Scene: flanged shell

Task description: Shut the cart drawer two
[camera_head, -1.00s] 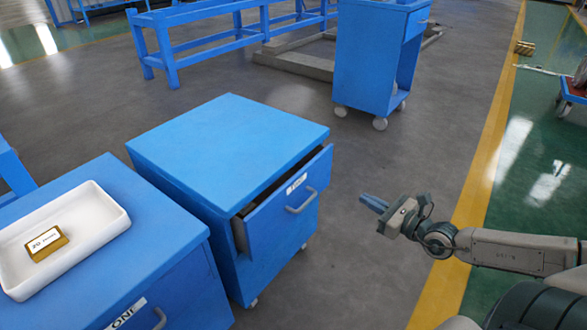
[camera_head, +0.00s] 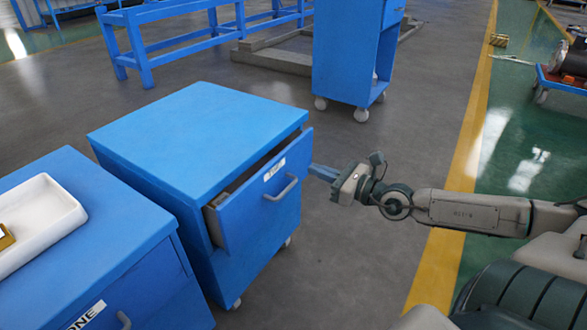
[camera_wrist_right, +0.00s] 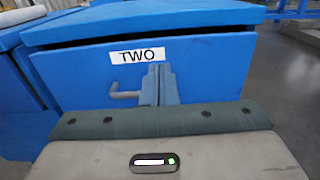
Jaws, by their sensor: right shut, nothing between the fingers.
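The blue cart (camera_head: 200,130) stands in the middle of the head view. Its top drawer (camera_head: 248,215) is partly pulled out, with a dark gap between drawer and cart top. The drawer front carries a white label and a grey handle (camera_head: 282,188); in the right wrist view the label (camera_wrist_right: 139,56) reads TWO. My right gripper (camera_head: 314,171) is shut and empty at the drawer front, near its right upper edge. In the wrist view its fingertips (camera_wrist_right: 158,68) are before the drawer front, right of the handle; I cannot tell whether they touch. My left gripper is out of view.
A second blue cart (camera_head: 150,290) labelled ONE stands at the near left with a white tray (camera_head: 62,212) on top. Another blue cart (camera_head: 350,50) stands behind. A blue bench frame (camera_head: 175,40) is at the back left. The floor right of the drawer is clear.

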